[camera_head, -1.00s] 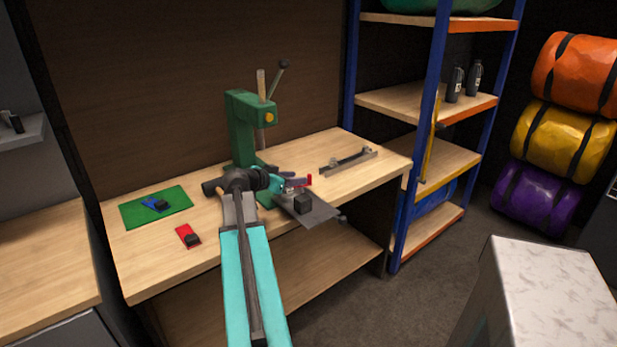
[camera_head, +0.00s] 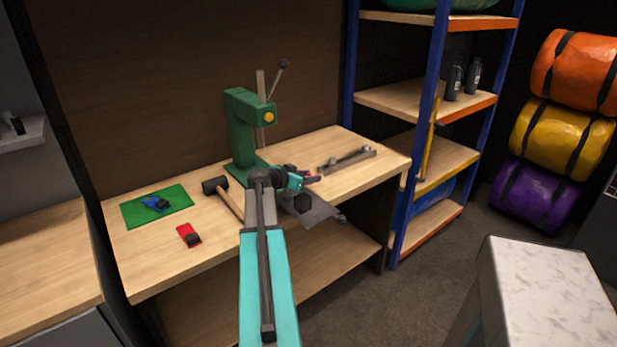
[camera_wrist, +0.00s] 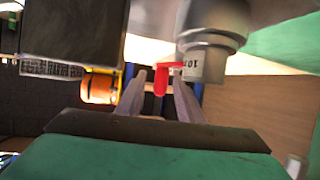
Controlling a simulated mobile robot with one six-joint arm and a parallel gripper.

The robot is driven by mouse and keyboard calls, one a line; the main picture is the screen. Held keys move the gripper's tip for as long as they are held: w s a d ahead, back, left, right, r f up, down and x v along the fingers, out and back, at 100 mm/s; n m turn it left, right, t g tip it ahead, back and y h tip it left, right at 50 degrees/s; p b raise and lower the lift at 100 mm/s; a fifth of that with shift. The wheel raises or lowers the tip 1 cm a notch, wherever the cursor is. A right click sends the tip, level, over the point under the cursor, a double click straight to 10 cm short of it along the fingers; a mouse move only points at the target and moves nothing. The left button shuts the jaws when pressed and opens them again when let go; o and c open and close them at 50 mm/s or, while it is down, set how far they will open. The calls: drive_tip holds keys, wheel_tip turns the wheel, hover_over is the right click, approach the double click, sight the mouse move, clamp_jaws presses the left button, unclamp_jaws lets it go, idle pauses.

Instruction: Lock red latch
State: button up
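The red latch (camera_wrist: 160,78) shows in the wrist view as a small red bar with a part hanging down, beside a grey cylindrical part (camera_wrist: 207,50) with dark print. My gripper (camera_wrist: 161,85) has its two grey fingers apart, one on each side of the red hanging part, with gaps visible. I cannot tell its exact depth between the fingertips. In the head view my gripper (camera_head: 311,180) is over the right part of the workbench, in front of the green press. Only bits of red show there; my wrist hides most of the latch.
The workbench (camera_head: 222,258) carries a green press (camera_head: 241,130), a hammer (camera_head: 215,186), a red item (camera_head: 188,235), a blue item (camera_head: 156,204) on a green mat (camera_head: 180,197), and a metal rail (camera_head: 347,160). A blue-framed shelf (camera_head: 425,100) stands to the right.

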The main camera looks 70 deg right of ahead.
clamp_jaws()
drive_tip(key=shift+f+n+t+b, duration=0.1)
drive_tip(key=shift+n+t+b, duration=0.2)
drive_tip(key=shift+b, duration=0.1)
drive_tip(key=shift+w+d+n+t+h+b, duration=0.1)
drive_tip(key=shift+n+t+h+b, duration=0.3)
drive_tip(key=shift+n+t+b, duration=0.3)
drive_tip(key=shift+w+d+n+t+p, duration=0.15)
drive_tip(key=shift+n+t+p, duration=0.2)
drive_tip(key=shift+n+t, duration=0.4)
drive_tip(key=shift+w+d+n+t+p, duration=0.15)
drive_tip(key=shift+n+t+p, duration=0.2)
drive_tip(key=shift+n+t, duration=0.35)
drive_tip(key=shift+t, duration=0.25)
